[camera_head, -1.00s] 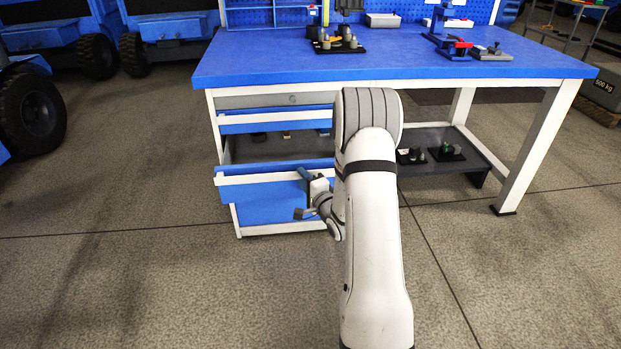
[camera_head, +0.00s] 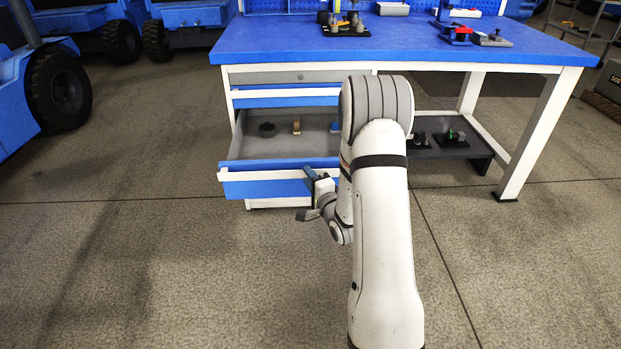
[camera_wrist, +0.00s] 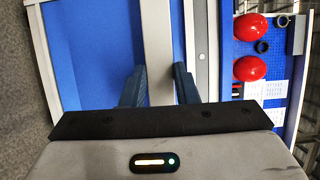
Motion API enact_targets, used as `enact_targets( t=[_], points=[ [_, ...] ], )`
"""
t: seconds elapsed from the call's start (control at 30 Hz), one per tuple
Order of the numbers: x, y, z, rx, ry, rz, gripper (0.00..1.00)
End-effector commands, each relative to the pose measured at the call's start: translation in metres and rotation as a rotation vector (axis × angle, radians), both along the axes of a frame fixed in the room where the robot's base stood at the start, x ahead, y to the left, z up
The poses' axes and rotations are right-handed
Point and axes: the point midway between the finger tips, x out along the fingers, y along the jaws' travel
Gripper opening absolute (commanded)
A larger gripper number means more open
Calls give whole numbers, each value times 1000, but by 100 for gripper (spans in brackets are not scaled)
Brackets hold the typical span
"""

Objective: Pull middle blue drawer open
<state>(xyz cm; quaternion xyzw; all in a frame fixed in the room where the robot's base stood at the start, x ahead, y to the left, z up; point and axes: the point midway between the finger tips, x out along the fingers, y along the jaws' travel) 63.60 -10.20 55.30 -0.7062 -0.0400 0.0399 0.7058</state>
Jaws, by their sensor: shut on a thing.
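The middle blue drawer (camera_head: 262,190) stands far out from the workbench below another blue drawer front (camera_head: 285,102). Its grey inside (camera_head: 265,150) shows in the head view, with a few small parts in it. My gripper (camera_head: 317,180) is at the right part of its front, shut on the pale strip along the front's top edge. In the wrist view the two dark fingers (camera_wrist: 160,85) lie on either side of the pale strip (camera_wrist: 158,40). The blue front (camera_wrist: 95,50) fills the left of that view. My arm hides the drawer's right end in the head view.
The blue workbench top (camera_head: 400,52) carries fixtures near its back. A dark lower shelf (camera_head: 470,150) with small parts is right of the drawers. Wheeled blue carts (camera_head: 60,95) stand at left. The floor (camera_head: 150,270) before the drawer is clear.

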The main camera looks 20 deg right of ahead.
Motion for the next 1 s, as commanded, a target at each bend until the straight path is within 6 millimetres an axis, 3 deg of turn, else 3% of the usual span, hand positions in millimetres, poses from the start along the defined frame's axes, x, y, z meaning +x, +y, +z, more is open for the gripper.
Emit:
enact_targets(
  t=[0.23, 0.27, 0.5, 0.77, 1.0],
  points=[
    [0, -2, -1, 1, 2, -5, 0],
    [0, -2, -1, 0, 2, -5, 29],
    [0, -1, 0, 0, 1, -2, 48],
    [-1, -1, 0, 0, 1, -1, 49],
    [-32, -5, 1, 2, 4, -3, 49]
  ],
)
